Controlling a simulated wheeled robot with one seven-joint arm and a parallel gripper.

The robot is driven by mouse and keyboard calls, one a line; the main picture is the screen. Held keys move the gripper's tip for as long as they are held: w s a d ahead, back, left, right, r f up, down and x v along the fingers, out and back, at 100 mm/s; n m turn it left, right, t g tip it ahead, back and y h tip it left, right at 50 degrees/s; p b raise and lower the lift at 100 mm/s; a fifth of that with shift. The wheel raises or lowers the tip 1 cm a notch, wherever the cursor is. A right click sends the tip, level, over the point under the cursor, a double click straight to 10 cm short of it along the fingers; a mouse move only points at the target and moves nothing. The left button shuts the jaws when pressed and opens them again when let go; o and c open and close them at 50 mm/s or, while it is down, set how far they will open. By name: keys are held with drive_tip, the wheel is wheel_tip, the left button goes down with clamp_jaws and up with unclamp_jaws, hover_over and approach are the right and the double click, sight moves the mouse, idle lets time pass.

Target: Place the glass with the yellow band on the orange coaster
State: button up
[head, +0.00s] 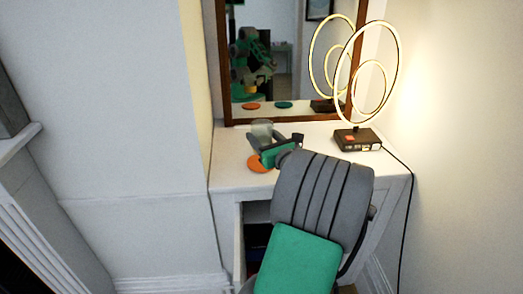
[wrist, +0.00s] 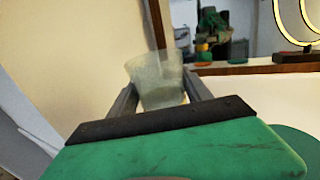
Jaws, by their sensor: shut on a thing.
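My gripper (wrist: 160,84) is shut on a clear, pale glass (wrist: 152,66), with one finger on each side of it. In the head view the glass (head: 262,128) looks upright, with its lower part hidden by my gripper. No yellow band can be made out on it. The orange coaster (head: 256,164) lies on the white table, just below the glass in the head view and partly covered by my gripper. I cannot tell how high the glass is above the table. The coaster's orange reflection shows in the mirror.
A green coaster (wrist: 297,140) lies at the right in the wrist view. A lit ring lamp (head: 357,139) stands at the table's right, its cord hanging off the edge. A framed mirror (head: 290,60) rises behind the white table (head: 228,178). A wall is close on the left.

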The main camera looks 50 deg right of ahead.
drive_tip(key=shift+w+d+f, duration=0.2)
drive_tip(key=shift+w+f, duration=0.05)
drive_tip(key=shift+f, duration=0.2)
drive_tip(key=shift+w+d+f, duration=0.2)
drive_tip(key=shift+w+f, duration=0.05)
drive_tip(key=shift+f, duration=0.15)
drive_tip(key=shift+w+d+f+b, duration=0.15)
drive_tip(key=shift+f+b, duration=0.15)
drive_tip(key=shift+f, duration=0.65)
drive_tip(key=shift+w+d+f+b, duration=0.15)
drive_tip(key=shift+f+b, duration=0.15)
drive_tip(key=shift+f, duration=0.65)
drive_tip(key=shift+f, duration=0.15)
drive_tip(key=o, duration=1.6)
drive_tip(key=shift+c, duration=0.2)
